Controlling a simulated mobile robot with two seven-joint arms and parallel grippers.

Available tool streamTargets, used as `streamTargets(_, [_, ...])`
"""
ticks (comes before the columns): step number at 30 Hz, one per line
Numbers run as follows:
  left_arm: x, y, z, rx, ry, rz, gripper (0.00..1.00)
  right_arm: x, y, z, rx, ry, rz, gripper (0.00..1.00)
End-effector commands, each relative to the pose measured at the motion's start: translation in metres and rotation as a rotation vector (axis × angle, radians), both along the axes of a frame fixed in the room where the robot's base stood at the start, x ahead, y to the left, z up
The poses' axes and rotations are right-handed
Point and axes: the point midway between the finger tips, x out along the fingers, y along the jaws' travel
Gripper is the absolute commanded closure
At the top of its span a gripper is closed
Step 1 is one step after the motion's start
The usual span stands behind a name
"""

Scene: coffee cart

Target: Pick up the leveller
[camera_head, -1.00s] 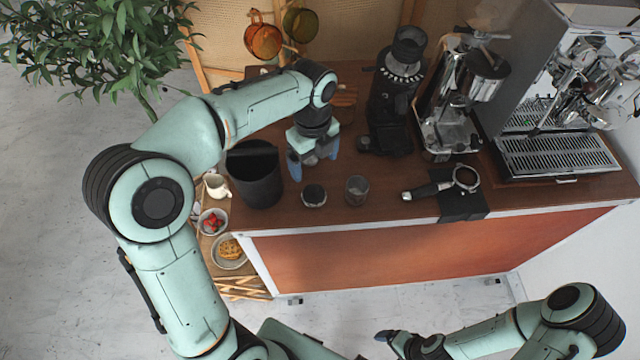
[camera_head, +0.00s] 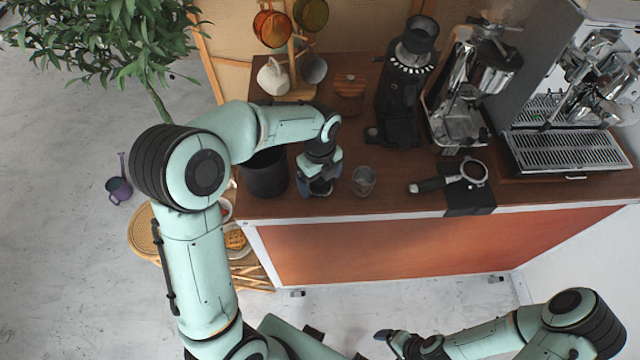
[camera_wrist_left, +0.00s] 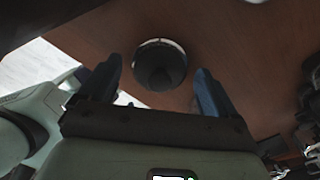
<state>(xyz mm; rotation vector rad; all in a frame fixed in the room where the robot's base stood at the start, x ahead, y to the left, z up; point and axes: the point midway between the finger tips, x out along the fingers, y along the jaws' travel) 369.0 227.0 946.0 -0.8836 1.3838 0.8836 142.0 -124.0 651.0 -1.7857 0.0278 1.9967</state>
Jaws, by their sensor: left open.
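The leveller (camera_head: 321,187) is a small round black puck with a light metal rim, standing on the wooden counter near its front edge. In the left wrist view the leveller (camera_wrist_left: 160,66) sits centred between the fingertips. My left gripper (camera_head: 319,179) is right over it and partly hides it in the head view. The blue fingers are open on either side, with a visible gap to the leveller. My right gripper (camera_head: 386,336) is low in the head view, away from the counter; its jaws do not show clearly.
A black bin (camera_head: 264,176) stands close left of the left gripper, and a glass cup (camera_head: 363,181) close right. A portafilter (camera_head: 452,181) lies on a black mat (camera_head: 478,206). The grinder (camera_head: 399,100) and espresso machine (camera_head: 565,150) stand behind.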

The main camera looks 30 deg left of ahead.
Motion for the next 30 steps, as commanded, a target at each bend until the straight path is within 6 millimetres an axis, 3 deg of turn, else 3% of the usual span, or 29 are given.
streamTargets(4, [0.000, 0.000, 0.000, 0.000, 0.000, 0.001, 0.09, 0.000, 0.000, 0.000, 0.000, 0.000, 0.000, 0.13])
streamTargets(5, [0.000, 0.000, 0.001, 0.000, 0.000, 0.001, 0.16, 0.000, 0.000, 0.000, 0.000, 0.000, 0.000, 0.13])
streamTargets(10, [0.000, 0.000, 0.001, 0.000, 0.000, 0.001, 0.71, 0.000, 0.000, 0.000, 0.000, 0.000, 0.000, 0.13])
streamTargets(11, [0.000, 0.000, 0.001, 0.000, 0.000, 0.001, 0.75, 0.000, 0.000, 0.000, 0.000, 0.000, 0.000, 0.13])
streamTargets(23, [0.001, 0.000, 0.009, -0.001, -0.004, 0.001, 0.75, 0.001, 0.000, 0.002, 0.000, -0.001, 0.000, 0.13])
streamTargets(30, [0.002, 0.000, 0.048, -0.002, -0.009, 0.001, 0.75, 0.007, 0.000, 0.008, 0.000, -0.008, 0.000, 0.13])
